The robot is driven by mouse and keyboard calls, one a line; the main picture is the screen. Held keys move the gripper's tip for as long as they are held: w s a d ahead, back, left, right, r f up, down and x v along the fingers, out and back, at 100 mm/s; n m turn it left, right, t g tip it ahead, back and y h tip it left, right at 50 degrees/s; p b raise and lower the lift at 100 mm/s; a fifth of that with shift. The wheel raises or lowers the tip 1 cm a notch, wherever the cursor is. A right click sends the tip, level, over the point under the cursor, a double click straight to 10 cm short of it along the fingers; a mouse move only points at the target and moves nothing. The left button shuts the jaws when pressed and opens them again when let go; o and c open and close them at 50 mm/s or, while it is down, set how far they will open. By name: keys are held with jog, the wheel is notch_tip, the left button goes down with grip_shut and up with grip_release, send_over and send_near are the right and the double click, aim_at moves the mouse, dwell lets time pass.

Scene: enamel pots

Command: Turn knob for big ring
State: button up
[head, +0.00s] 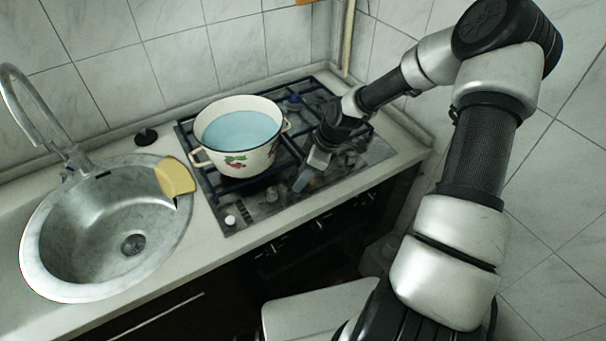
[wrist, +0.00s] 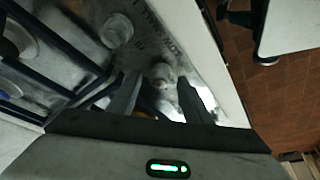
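The gas hob (head: 240,212) is set in the counter, with knobs along its front edge. A white knob (head: 230,220) shows at its front left corner. My gripper (head: 303,184) points down over the front right part of the hob. In the wrist view, my gripper (wrist: 158,88) is open, with its fingers apart on either side of a pale round knob (wrist: 160,74). I cannot tell whether the fingers touch it. Another knob (wrist: 116,30) stands farther along the panel. In the head view my gripper partly hides the knobs near it. Which knob serves the big ring is unclear.
A white enamel pot (head: 262,160) with blue liquid and a fruit pattern stands on the grate, left of my gripper. A steel sink (head: 70,215) with a yellow cloth-like item (head: 175,177) on its rim is farther left. A tiled wall is behind.

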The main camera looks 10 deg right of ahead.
jog(key=p+v, duration=0.1)
jog(key=v, duration=1.6)
jog(key=shift+r, duration=0.2)
